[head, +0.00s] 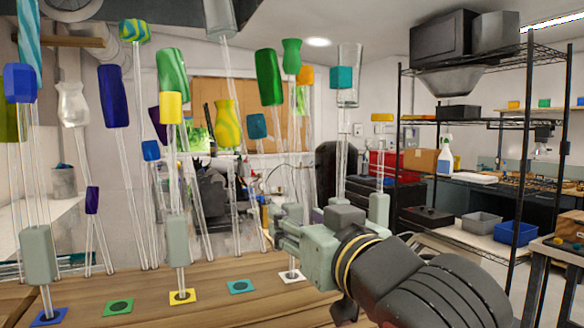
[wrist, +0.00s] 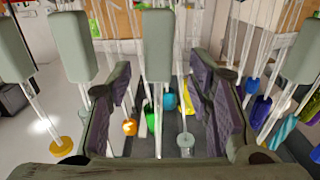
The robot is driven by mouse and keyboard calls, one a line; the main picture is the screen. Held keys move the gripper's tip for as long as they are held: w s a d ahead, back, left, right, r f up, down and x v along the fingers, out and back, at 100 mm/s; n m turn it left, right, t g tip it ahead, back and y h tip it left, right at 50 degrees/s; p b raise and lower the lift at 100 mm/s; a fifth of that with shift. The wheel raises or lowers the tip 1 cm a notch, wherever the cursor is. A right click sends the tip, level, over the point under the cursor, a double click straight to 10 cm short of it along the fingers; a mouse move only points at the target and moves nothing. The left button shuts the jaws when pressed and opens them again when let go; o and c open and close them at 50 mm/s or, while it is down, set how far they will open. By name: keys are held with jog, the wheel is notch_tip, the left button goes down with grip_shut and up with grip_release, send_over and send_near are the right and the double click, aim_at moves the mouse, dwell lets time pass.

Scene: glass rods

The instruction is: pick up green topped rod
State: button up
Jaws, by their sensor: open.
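Several rods in the head view have green tops: a green cylinder (head: 172,75) upper left, a longer dark green cylinder (head: 268,77), and a green vase shape (head: 291,56) near the centre. Which one is meant, I cannot tell. My gripper (head: 285,228) reaches in from the lower right over the table, fingers pointing left, near the rod on the white mat (head: 292,276). In the wrist view my gripper (wrist: 165,110) is open, its purple pads apart. Clear rods and a grey-green grip block (wrist: 158,45) show beyond and between the fingers; contact is not visible. A small green top (wrist: 149,120) shows between them.
The wooden table (head: 140,292) carries blue (head: 48,316), green (head: 118,307), yellow (head: 183,297) and teal (head: 240,286) mats. Other rods with coloured tops crowd behind and beside my gripper. A wire shelf (head: 470,120) stands at right.

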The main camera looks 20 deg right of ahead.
aim_at(295, 218)
jog(key=shift+w+p, duration=0.55)
jog(key=shift+w, duration=1.4)
jog(key=shift+c, duration=0.4)
grip_shut()
